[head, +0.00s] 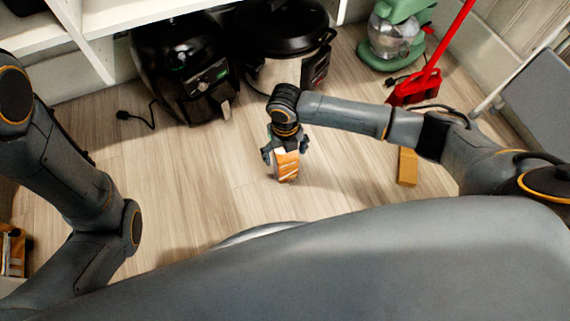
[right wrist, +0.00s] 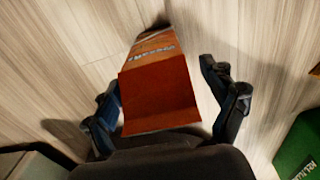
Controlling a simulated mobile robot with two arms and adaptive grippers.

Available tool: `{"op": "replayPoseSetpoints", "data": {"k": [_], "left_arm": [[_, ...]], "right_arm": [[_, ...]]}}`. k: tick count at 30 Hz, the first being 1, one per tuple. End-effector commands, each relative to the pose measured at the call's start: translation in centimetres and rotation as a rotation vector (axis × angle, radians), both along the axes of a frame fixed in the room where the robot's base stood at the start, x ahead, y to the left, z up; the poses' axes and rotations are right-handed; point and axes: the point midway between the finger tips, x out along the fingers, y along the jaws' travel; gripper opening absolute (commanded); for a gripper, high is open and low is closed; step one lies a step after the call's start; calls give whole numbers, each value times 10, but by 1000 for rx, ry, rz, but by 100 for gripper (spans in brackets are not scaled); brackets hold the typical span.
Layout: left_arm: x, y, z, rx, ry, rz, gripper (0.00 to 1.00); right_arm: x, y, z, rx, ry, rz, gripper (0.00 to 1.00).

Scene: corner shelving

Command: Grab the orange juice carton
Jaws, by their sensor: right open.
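The orange juice carton (head: 286,168), orange with white markings, is on the wooden floor near the centre of the head view. My right gripper (head: 285,151) is at the carton, its fingers spread on either side. In the right wrist view the carton (right wrist: 158,94) lies between the open fingers of the right gripper (right wrist: 160,84). The left finger is close against the carton's side; I cannot tell if it touches. A clear gap shows on the right finger's side. My left arm shows at the left of the head view, but its gripper is out of sight.
A black air fryer (head: 180,70) and a black-lidded cooker (head: 285,45) stand behind. A green mixer (head: 390,35), a red long-handled tool (head: 425,80) and a yellow box (head: 407,166) are to the right. A green box (right wrist: 300,148) shows in the wrist view. Floor left of the carton is clear.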

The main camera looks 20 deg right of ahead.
Motion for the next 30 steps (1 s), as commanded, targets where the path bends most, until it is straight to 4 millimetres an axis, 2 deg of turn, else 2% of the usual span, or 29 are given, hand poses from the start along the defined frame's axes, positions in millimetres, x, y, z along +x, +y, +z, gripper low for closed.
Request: {"op": "replayPoseSetpoints", "data": {"k": [2,10,15,18,30], "left_arm": [[-4,0,-1,0,-10,0,87],[-5,0,1,1,-13,0,87],[-5,0,1,1,-13,0,87],[-5,0,1,1,-14,0,87],[-5,0,2,1,-15,0,87]], "right_arm": [[0,0,-5,0,-1,0,85],[0,0,-4,0,-1,0,85],[0,0,-4,0,-1,0,50],[0,0,-4,0,-1,0,34],[1,0,-2,0,-1,-1,34]]}}
